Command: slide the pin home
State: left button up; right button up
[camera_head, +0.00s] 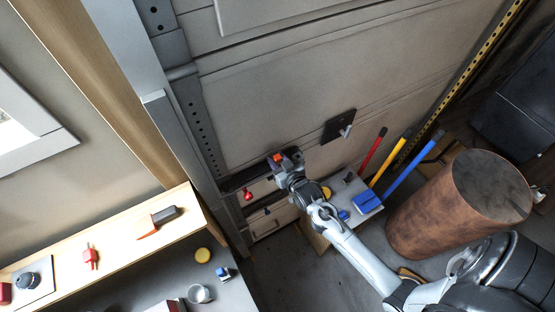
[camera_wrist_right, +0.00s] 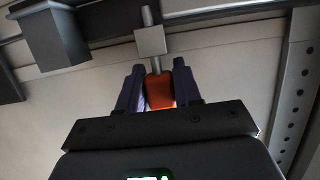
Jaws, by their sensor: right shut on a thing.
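The pin (camera_wrist_right: 147,15) is a thin grey rod. It passes through a small grey block (camera_wrist_right: 151,41) in the right wrist view and ends in an orange handle (camera_wrist_right: 160,93). My right gripper (camera_wrist_right: 159,83) is shut on the orange handle, with one dark purple finger on each side of it. In the head view the orange handle (camera_head: 279,157) shows at the tip of my right gripper (camera_head: 281,163), against the lower left part of the grey garage door (camera_head: 290,100). The rod and block are too small to tell there. My left gripper is out of view.
A larger grey bracket (camera_wrist_right: 52,40) stands left of the block in the right wrist view. A perforated door rail (camera_head: 200,115) runs left of the gripper. A bench (camera_head: 350,218) with several small items and a brown drum (camera_head: 440,215) stand right. A shelf (camera_head: 120,250) is lower left.

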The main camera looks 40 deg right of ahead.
jog(key=shift+f+b, duration=0.3)
jog(key=shift+f, duration=0.25)
jog(key=shift+f, duration=0.15)
jog(key=o, duration=1.1)
jog(key=shift+s+a, duration=0.1)
jog(key=shift+s, duration=0.45)
jog(key=b+v, duration=0.1)
jog(key=v, duration=0.8)
jog(key=shift+s+r+b, duration=0.25)
jog(key=shift+r+b, duration=0.1)
